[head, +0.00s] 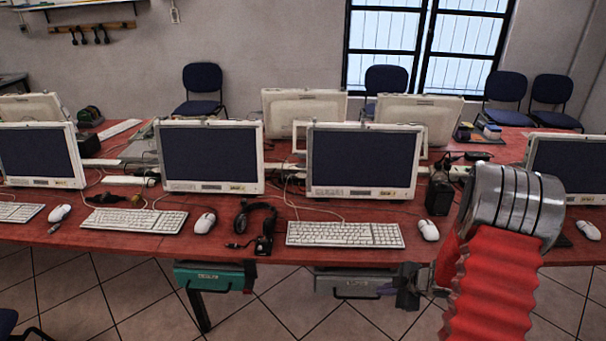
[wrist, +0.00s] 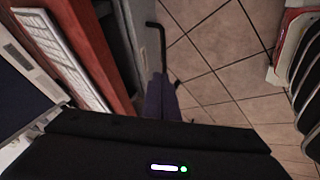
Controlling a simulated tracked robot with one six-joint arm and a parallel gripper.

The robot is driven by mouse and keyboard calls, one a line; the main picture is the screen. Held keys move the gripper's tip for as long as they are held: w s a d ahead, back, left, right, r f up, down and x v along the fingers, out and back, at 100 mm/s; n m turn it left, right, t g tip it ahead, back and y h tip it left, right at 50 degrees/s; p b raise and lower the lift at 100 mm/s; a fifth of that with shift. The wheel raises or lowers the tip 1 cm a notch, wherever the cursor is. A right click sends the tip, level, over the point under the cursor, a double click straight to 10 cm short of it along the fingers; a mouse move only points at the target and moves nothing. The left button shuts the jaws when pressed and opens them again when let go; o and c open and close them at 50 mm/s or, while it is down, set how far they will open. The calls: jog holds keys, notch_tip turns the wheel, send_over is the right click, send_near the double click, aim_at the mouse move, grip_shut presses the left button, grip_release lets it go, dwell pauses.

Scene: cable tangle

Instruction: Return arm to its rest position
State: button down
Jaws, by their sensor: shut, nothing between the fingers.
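My gripper (head: 388,290) is low at the table's front edge, in front of the grey drawer unit (head: 345,282). Its dark purple fingers point left and are shut with nothing between them. In the wrist view the fingers (wrist: 160,97) show above the black wrist housing, over the tiled floor. My arm, with red bellows and a metal joint, stands at the right in the head view, bent with the gripper to its left. The arm's base is out of view.
The red table (head: 270,270) carries several monitors, keyboards and mice. A headset (head: 255,215) lies between two workstations. A teal drawer (head: 215,276) hangs under the table to the left. The tiled floor (head: 270,310) in front is mostly clear. Chairs stand behind the table.

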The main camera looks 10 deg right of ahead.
jog(key=s+d+m+g+h, duration=0.2)
jog(key=s+d+m+h, duration=0.3)
jog(key=d, duration=0.3)
jog(key=s+r+m+g+h, duration=0.25)
jog(key=s+r+m, duration=0.35)
jog(key=r, duration=0.4)
jog(key=s+a+r+m+t+y, duration=0.1)
jog(key=s+a+r, duration=0.3)
jog(key=a+r, duration=0.4)
jog(key=s+a+r+t+y, duration=0.1)
jog(key=s+a+r, duration=0.3)
jog(key=a+r, duration=0.4)
jog(key=s+a+r+m+t+y, duration=0.1)
jog(key=s+a+r, duration=0.3)
jog(key=a+r, duration=0.4)
jog(key=a+y, duration=0.1)
jog(key=a, duration=0.6)
jog(key=shift+a+m+y, duration=0.3)
jog(key=shift+a+y, duration=0.05)
jog(key=shift+a, duration=0.05)
